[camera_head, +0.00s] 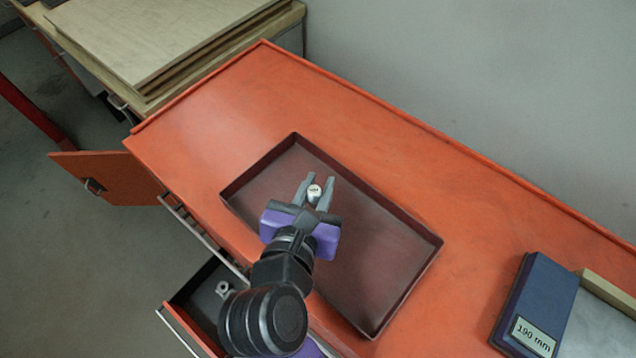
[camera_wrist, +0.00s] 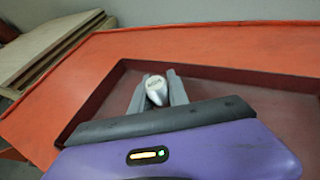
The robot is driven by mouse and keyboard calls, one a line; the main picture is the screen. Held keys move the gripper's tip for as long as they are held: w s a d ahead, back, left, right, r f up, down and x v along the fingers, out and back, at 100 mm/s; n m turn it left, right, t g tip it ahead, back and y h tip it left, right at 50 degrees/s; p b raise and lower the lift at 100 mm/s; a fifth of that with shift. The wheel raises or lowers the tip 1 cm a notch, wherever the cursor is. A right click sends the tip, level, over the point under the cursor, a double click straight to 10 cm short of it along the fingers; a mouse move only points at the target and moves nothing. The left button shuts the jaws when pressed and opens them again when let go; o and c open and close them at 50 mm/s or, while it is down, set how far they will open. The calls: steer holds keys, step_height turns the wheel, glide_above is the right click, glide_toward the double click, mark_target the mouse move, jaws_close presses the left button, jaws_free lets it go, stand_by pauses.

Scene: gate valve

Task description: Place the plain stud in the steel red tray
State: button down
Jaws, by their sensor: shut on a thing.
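My gripper (camera_head: 316,190) is over the left part of the dark red steel tray (camera_head: 395,285), with its fingers closed on a small silver stud (camera_head: 314,192). The stud's pale round end faces up and carries dark marking too small to read. In the wrist view the stud (camera_wrist: 156,88) sits between the two grey fingers, with the tray's rim (camera_wrist: 230,72) behind it. The stud's lower end is hidden, and I cannot tell whether it touches the tray floor. The tray lies on the orange bench top and its visible floor is empty.
A blue box labelled 190 mm (camera_head: 540,300) lies at the right. An open drawer (camera_head: 195,300) at the lower left holds a small metal part (camera_head: 224,288). An orange door (camera_head: 105,175) stands open at the left. Boards (camera_head: 150,35) are stacked behind. The bench (camera_head: 330,115) behind the tray is clear.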

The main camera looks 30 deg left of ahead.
steer(key=c, duration=1.3)
jaws_free()
steer(key=v, duration=1.2)
steer(key=shift+r, duration=0.15)
